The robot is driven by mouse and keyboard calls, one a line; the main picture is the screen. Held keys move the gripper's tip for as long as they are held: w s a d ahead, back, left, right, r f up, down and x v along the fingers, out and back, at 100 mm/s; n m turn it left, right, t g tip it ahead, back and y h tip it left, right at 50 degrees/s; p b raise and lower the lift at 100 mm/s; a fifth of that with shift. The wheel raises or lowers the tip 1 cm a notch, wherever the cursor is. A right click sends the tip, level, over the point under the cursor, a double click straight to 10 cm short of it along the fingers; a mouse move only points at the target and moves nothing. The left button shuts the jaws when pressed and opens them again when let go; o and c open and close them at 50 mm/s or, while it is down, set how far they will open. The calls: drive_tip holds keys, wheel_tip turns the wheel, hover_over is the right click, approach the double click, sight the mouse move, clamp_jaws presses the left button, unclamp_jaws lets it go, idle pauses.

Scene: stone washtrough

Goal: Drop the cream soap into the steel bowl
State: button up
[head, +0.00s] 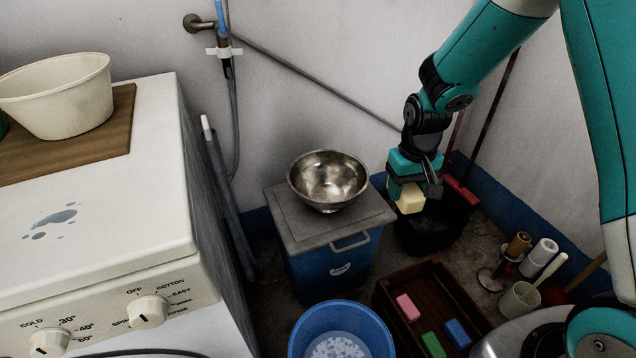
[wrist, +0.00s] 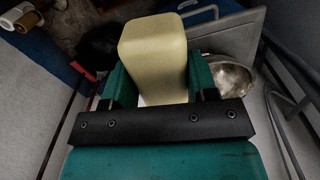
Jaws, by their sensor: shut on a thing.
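The cream soap (head: 410,198) is a pale block held in my gripper (head: 412,190), which is shut on it. In the wrist view the soap (wrist: 153,55) stands out between the two teal fingers of my gripper (wrist: 153,88). The steel bowl (head: 328,180) sits on the grey lid of a blue bin, to the left of my gripper in the head view. The inside of the bowl that shows looks empty. In the wrist view the bowl (wrist: 230,78) is partly hidden behind the gripper, to the right of the soap.
The blue bin (head: 335,270) has a grey lid (head: 285,215). A black bucket (head: 430,235) stands below my gripper. A wooden crate (head: 385,300) holds pink, green and blue blocks. A blue basin (head: 300,335) is in front. A white washing machine (head: 130,210) stands at left.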

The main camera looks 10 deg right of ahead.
drive_tip(key=w+a+f+n+b, duration=0.2)
drive_tip(key=w+a, duration=0.1)
drive_tip(key=w, duration=0.5)
drive_tip(key=w+a+f+n+b, duration=0.1)
drive_tip(key=w+a+f, duration=0.15)
drive_tip(key=w, duration=0.55)
drive_tip(key=w+a+f+n+b, duration=0.15)
drive_tip(key=w+a, duration=0.25)
drive_tip(key=w, duration=0.4)
drive_tip(key=f+b, duration=0.4)
drive_tip(key=f, duration=0.1)
drive_tip(key=shift+w+f+b, duration=0.15)
drive_tip(key=shift+w+b, duration=0.1)
drive_tip(key=shift+b, duration=0.05)
drive_tip(key=o, duration=1.1)
wheel_tip(320, 180, up, 17)
drive_tip(key=p, duration=0.5)
drive_tip(key=shift+r, duration=0.2)
